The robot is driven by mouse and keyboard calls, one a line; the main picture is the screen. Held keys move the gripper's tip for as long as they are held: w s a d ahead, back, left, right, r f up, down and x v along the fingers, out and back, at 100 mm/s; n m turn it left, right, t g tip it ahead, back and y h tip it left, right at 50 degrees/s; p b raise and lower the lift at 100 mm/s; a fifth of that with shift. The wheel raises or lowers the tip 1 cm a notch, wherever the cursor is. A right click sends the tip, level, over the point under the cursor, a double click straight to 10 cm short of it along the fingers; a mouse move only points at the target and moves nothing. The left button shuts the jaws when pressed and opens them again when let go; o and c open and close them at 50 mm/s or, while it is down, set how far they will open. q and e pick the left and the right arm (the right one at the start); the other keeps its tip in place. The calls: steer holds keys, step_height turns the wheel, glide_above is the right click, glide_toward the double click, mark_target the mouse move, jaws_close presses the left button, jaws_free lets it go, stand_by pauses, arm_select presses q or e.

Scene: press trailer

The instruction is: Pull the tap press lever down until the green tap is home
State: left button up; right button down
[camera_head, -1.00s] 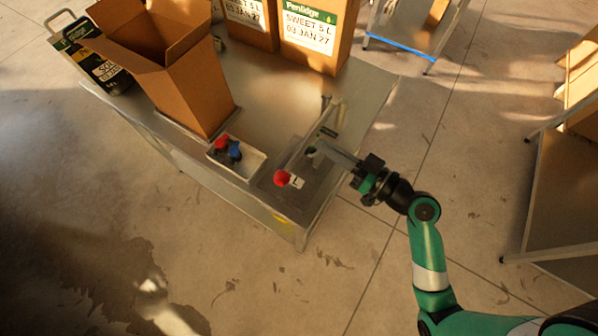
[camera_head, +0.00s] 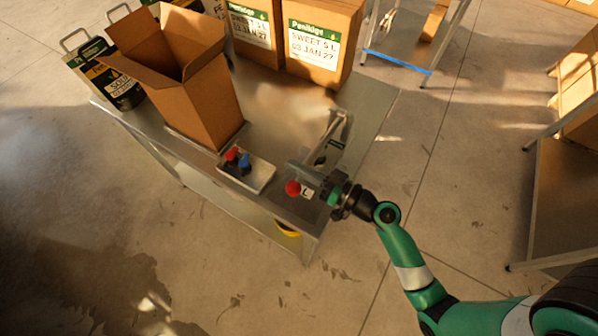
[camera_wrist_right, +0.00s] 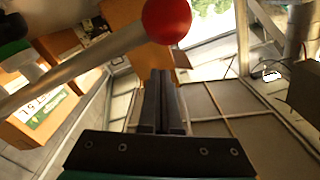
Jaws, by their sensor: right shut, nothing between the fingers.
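The tap press (camera_head: 338,135) stands at the table's right end. Its lever ends in a red ball knob (camera_head: 293,188). In the right wrist view the lever (camera_wrist_right: 85,65) runs from lower left up to the red knob (camera_wrist_right: 166,20). My right gripper (camera_head: 294,165) is shut and empty. Its fingertips (camera_wrist_right: 160,75) appear just below the knob in the wrist view; I cannot tell whether they touch it. A green and black part (camera_wrist_right: 14,45) at the wrist view's left edge may be the green tap; its seating cannot be told. My left gripper is out of view.
A small tray (camera_head: 262,182) with red and blue taps sits left of the press. An open carton (camera_head: 205,110) stands behind it, with closed cartons (camera_head: 320,40) at the back. The table's front edge lies close to the press.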

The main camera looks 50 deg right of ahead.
mark_target(301, 181)
steer(key=s+f, duration=0.1)
steer(key=s+a+f+b, duration=0.1)
steer(key=f, duration=0.1)
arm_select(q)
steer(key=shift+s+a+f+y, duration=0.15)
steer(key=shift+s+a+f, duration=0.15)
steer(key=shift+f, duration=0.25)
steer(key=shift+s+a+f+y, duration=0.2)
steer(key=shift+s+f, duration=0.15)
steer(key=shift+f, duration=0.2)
